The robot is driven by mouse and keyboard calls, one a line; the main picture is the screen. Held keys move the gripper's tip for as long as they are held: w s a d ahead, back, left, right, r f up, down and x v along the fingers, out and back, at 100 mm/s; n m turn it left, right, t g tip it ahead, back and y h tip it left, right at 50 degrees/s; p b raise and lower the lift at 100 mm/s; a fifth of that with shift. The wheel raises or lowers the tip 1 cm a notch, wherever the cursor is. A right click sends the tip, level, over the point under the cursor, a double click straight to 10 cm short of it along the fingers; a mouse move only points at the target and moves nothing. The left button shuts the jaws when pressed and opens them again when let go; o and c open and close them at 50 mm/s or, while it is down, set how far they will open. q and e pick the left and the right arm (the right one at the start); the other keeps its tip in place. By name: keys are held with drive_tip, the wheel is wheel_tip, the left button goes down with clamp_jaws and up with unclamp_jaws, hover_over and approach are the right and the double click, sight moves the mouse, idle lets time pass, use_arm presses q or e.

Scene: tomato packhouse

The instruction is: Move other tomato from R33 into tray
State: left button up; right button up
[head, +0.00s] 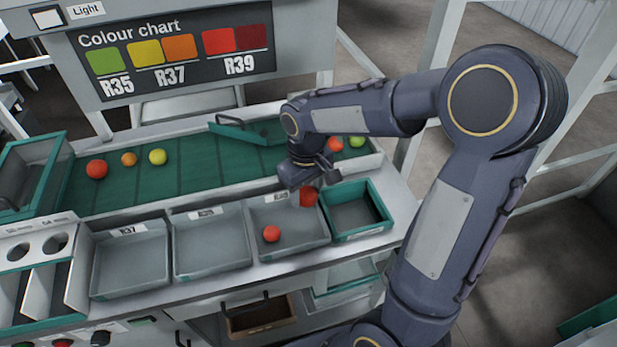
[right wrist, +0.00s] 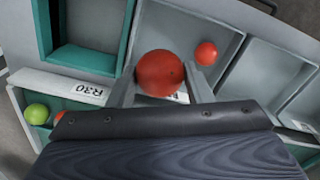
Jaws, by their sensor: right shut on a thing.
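My right gripper (head: 307,188) is shut on a red tomato (head: 308,197), which sits between the two fingers in the right wrist view (right wrist: 160,73). In the head view it appears by the back right corner of the third grey tray (head: 262,252), near the teal tray; its exact height is unclear. Another red tomato (head: 271,233) lies in that grey tray and also shows in the right wrist view (right wrist: 206,53). The teal-rimmed tray (head: 374,230) to the right looks empty. My left gripper is out of view.
Two empty grey trays (head: 130,290) stand to the left. The green belt (head: 205,165) behind carries red, orange and yellow tomatoes at left, and a red (head: 335,144) and a green tomato (head: 357,140) at right. A teal diverter bar (head: 238,130) crosses the belt.

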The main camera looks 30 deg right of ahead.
drive_tip(key=b, duration=0.8)
hover_over(307, 229)
drive_tip(key=shift+f, duration=5.2)
drive_tip(key=shift+f+b, duration=0.55)
drive_tip(key=o, duration=0.8)
drive_tip(key=c, duration=0.3)
drive_tip(key=shift+r, duration=0.1)
wheel_tip(307, 229, up, 7)
drive_tip(key=p, duration=0.6)
